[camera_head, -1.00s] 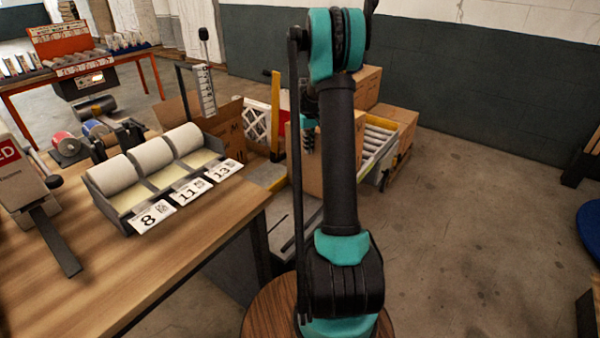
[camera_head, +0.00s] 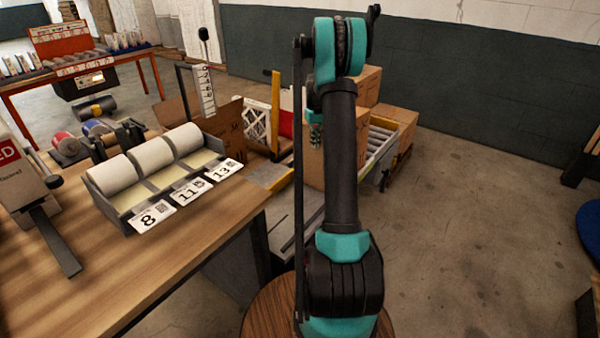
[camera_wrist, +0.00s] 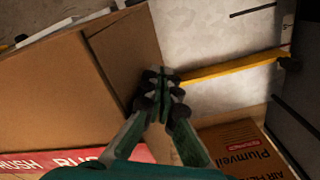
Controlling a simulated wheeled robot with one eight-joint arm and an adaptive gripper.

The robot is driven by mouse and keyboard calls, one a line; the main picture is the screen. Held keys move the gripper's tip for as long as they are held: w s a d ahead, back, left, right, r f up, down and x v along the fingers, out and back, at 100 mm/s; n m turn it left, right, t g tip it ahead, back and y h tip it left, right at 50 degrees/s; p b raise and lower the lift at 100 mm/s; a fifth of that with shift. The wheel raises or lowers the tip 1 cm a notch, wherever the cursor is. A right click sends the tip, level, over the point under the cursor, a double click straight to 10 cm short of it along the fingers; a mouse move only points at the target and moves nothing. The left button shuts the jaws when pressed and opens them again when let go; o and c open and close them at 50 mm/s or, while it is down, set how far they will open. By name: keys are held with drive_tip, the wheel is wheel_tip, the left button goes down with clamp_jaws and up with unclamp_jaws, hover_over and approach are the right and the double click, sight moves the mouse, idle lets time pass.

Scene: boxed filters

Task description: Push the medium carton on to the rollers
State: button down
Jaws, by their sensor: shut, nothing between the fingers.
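The medium carton, plain brown (camera_head: 362,135), stands upright behind my arm in the head view, beside the rollers (camera_head: 380,142). My arm hides much of it. In the wrist view a large brown carton (camera_wrist: 50,95) fills the left side. My gripper (camera_wrist: 161,78) is shut and empty, with its fingertips at the right edge of that carton. I cannot tell whether they touch it. In the head view my gripper (camera_head: 316,134) is partly hidden, in front of the carton's face.
A yellow bar (camera_wrist: 230,68) runs right of my fingertips. A printed "Plumveil" carton (camera_wrist: 245,150) and a red "RUSH" strip (camera_wrist: 45,162) lie at the bottom of the wrist view. More cartons (camera_head: 395,118) stand behind the rollers.

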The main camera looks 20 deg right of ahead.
drive_tip(key=shift+w+d, duration=0.75)
drive_tip(key=shift+d, duration=0.25)
drive_tip(key=shift+w+d, duration=0.7)
drive_tip(key=shift+d, duration=0.4)
drive_tip(key=shift+w+d, duration=0.75)
drive_tip(key=shift+d, duration=0.25)
drive_tip(key=shift+w+d, duration=0.75)
drive_tip(key=shift+d, duration=0.2)
drive_tip(key=shift+w+d, duration=0.75)
drive_tip(key=shift+d, duration=0.25)
drive_tip(key=shift+w+d, duration=0.7)
drive_tip(key=shift+d, duration=0.4)
drive_tip(key=shift+w+d, duration=0.75)
drive_tip(key=shift+d, duration=0.25)
drive_tip(key=shift+w+d, duration=0.75)
drive_tip(key=shift+d, duration=0.2)
